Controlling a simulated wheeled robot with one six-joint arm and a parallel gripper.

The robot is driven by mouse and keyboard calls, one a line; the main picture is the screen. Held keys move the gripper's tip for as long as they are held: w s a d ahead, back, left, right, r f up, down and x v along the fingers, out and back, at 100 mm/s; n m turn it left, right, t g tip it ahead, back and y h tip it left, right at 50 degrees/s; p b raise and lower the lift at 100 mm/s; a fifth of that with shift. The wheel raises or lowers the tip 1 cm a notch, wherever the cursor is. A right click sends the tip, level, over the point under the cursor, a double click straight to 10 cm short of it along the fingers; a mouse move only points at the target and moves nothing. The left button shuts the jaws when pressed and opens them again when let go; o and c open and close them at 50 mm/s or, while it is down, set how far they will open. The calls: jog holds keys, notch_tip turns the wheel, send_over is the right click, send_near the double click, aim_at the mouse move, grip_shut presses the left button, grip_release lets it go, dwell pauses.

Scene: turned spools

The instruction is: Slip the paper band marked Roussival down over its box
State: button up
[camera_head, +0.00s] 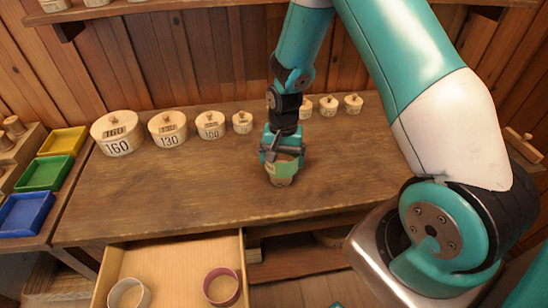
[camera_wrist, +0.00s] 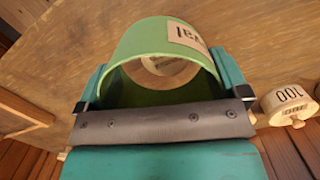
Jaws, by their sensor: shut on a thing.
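A green paper band (camera_head: 287,169) is in my gripper (camera_head: 283,158), above the middle of the wooden bench. In the wrist view the band (camera_wrist: 140,42) is a wide ring with a pale label ending in "val"; the rest of the label is cut off or turned away. The fingers of my gripper (camera_wrist: 160,88) are shut on the band from both sides. Through the ring shows the pale round top of a box (camera_wrist: 170,68). In the head view this box (camera_head: 281,182) shows just below the band. I cannot tell whether the band is around its upper part or just above it.
Several round lidded boxes, such as 160 (camera_head: 117,136) and 100 (camera_head: 211,128), stand along the bench's back. An open drawer (camera_head: 180,265) below holds a white ring (camera_head: 127,294) and a dark red ring (camera_head: 222,287). Coloured trays (camera_head: 45,173) lie at left. The bench front is clear.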

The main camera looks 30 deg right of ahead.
jog(key=m, duration=0.2)
jog(key=w+m+b, duration=0.1)
jog(key=m, duration=0.1)
jog(key=shift+w+d+f, duration=0.2)
jog(key=shift+d, duration=0.2)
jog(key=m, duration=0.2)
jog(key=m+b, duration=0.1)
jog(key=shift+w+d+r+t+y, duration=0.15)
jog(key=shift+w+d+t+y, duration=0.15)
jog(key=shift+w, duration=0.1)
jog(key=shift+f+b, duration=1.2)
jog(key=shift+f, duration=0.25)
jog(key=shift+a, duration=0.15)
jog(key=shift+f, duration=0.15)
jog(key=shift+f, duration=0.5)
jog(key=shift+f+b, duration=0.1)
jog(key=shift+b, duration=0.2)
jog(key=shift+f, duration=0.4)
jog(key=shift+f, duration=0.2)
